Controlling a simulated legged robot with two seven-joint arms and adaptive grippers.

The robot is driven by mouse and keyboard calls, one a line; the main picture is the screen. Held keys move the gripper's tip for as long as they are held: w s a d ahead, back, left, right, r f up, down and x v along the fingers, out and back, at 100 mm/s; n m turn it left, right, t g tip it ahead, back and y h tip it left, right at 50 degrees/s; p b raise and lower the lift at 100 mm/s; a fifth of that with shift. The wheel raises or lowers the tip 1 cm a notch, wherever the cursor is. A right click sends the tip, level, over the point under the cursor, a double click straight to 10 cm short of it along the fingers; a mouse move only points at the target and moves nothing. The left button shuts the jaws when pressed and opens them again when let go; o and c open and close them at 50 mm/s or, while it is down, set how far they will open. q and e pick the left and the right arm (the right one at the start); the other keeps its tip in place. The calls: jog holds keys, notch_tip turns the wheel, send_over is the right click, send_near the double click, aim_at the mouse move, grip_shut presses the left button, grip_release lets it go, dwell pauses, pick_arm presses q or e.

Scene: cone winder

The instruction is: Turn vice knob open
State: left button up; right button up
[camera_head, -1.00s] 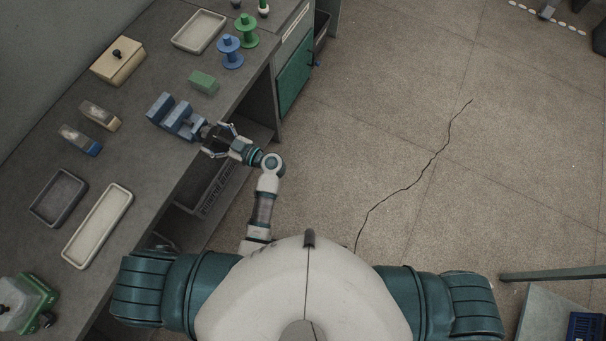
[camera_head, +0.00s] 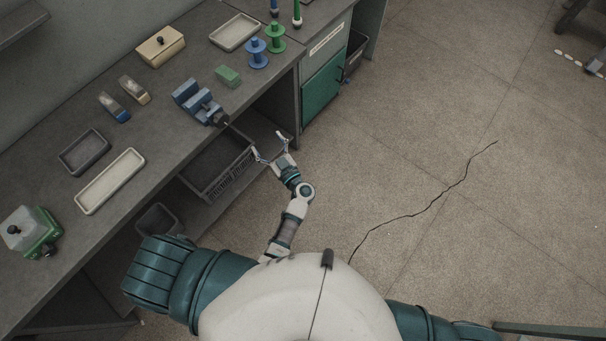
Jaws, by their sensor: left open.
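The blue vice (camera_head: 193,98) sits at the front edge of the grey workbench. Its dark knob (camera_head: 218,118) points out over the bench edge, toward the lower right. A thin bar shows at the knob; how far the jaws stand apart is too small to tell. My left gripper (camera_head: 268,146) is open and empty. It is off the bench front, to the lower right of the knob and clear of it, with its fingers spread. My right gripper is not in view.
A green block (camera_head: 228,76) lies behind the vice, with blue (camera_head: 257,53) and green (camera_head: 275,38) spools beyond. A dark crate (camera_head: 217,166) stands on the shelf below the bench. A pale tray (camera_head: 110,181) lies left. Open floor is at right.

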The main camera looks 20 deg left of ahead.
pick_arm(q)
jog(key=d+f+m+t+h+b, duration=0.2)
jog(key=d+f+m+t+h, duration=0.2)
jog(key=d+f+m+h, duration=0.7)
jog(key=shift+f+h, duration=2)
jog(key=shift+f, duration=0.35)
jog(key=shift+s, duration=0.1)
